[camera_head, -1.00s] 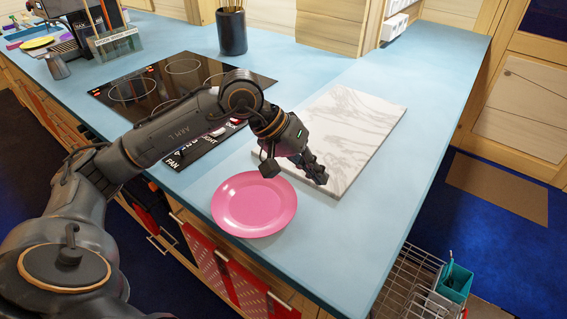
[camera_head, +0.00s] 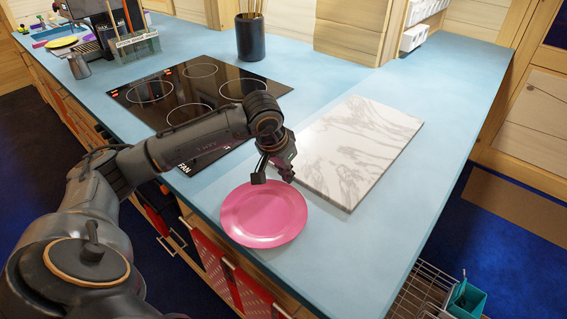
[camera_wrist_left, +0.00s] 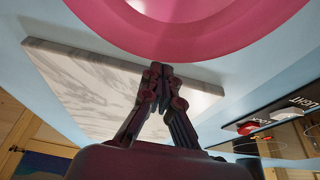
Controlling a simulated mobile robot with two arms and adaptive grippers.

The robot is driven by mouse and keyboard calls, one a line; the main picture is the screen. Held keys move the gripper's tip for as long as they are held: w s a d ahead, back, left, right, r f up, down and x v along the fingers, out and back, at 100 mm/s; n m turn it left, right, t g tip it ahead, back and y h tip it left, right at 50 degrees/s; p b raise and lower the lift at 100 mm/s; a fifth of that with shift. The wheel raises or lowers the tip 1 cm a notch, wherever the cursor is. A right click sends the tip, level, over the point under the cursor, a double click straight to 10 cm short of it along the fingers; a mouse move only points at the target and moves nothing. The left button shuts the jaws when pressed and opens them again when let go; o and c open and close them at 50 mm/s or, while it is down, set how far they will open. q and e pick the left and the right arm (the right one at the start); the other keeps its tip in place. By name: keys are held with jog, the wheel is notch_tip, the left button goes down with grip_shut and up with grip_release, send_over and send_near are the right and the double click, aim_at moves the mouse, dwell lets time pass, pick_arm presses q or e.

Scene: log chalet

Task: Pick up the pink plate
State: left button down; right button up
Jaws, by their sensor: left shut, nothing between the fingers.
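The pink plate (camera_head: 263,215) lies flat on the blue countertop (camera_head: 400,235), close to its front edge. My left gripper (camera_head: 287,177) is just behind the plate's far rim, in front of the marble board. Its fingers are shut and empty. In the left wrist view the plate (camera_wrist_left: 200,35) fills the top, just beyond the closed fingertips (camera_wrist_left: 158,70). I cannot tell whether the fingertips touch the rim. My right gripper is not in view.
A marble board (camera_head: 365,145) lies behind and right of the plate. A black cooktop (camera_head: 190,90) is at the left, under my arm. A dark utensil holder (camera_head: 251,38) stands at the back. The countertop right of the plate is clear.

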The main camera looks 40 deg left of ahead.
aim_at(275, 193)
pick_arm(q)
jog(key=shift+f, duration=0.25)
jog(key=shift+s+f+b, duration=0.1)
jog(key=shift+s+b, duration=0.1)
jog(key=shift+b, duration=0.1)
jog(key=s+b, duration=0.2)
jog(key=s, duration=0.1)
jog(key=s+b, duration=0.1)
jog(key=shift+s+a, duration=0.25)
jog(key=shift+s, duration=0.2)
